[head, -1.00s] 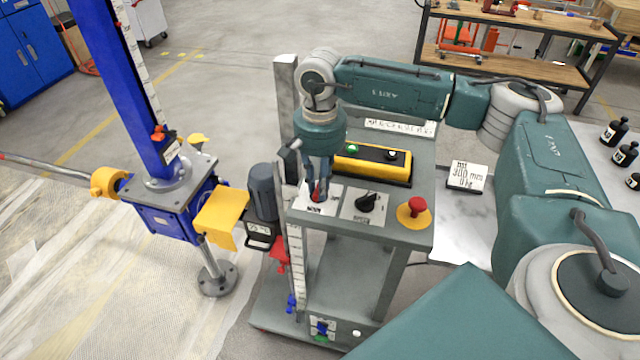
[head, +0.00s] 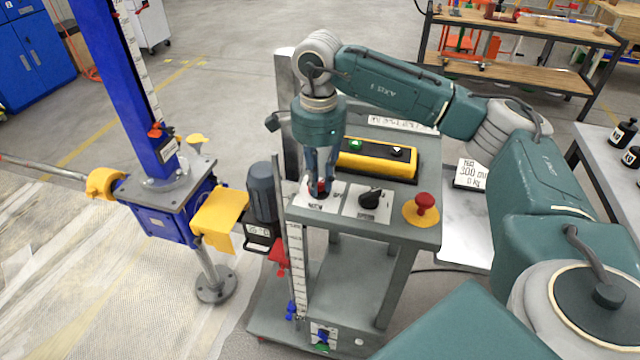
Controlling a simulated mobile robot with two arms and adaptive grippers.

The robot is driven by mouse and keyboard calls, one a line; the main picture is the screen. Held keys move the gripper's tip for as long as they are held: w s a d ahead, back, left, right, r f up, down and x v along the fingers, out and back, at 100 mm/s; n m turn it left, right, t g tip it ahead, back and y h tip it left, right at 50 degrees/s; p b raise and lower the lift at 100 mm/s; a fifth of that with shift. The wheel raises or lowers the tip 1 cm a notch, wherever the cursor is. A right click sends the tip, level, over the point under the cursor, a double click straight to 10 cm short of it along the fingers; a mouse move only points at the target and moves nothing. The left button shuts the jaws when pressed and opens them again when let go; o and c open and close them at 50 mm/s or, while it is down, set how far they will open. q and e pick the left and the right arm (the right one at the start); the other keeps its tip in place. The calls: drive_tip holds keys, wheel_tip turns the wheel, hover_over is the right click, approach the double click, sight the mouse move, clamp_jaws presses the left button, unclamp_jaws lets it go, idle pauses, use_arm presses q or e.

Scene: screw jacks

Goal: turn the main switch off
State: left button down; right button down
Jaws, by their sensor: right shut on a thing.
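The main switch (head: 317,189) is a red knob on a white label plate (head: 303,200) at the left front of the grey control cart's top. My right gripper (head: 319,187) points down over it and is shut on the red knob. The fingers hide most of the knob, so I cannot tell its exact angle. My left gripper is not in view.
Right of the switch are a black selector knob (head: 371,196) and a red mushroom button (head: 424,202) on a yellow base. Behind is a yellow button box (head: 377,160) with a lit green button. A blue screw jack (head: 165,205) with a yellow guard stands at left.

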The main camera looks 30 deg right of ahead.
drive_tip(key=m+b, duration=0.1)
drive_tip(key=m, duration=0.3)
drive_tip(key=shift+w+m, duration=0.15)
drive_tip(key=shift+m, duration=0.15)
drive_tip(key=shift+w+r+m+b, duration=0.15)
drive_tip(key=shift+m+b, duration=0.15)
drive_tip(key=shift+m, duration=1.6)
drive_tip(key=c, duration=1.6)
unclamp_jaws()
wheel_tip(320, 180, up, 12)
drive_tip(key=shift+f, duration=0.1)
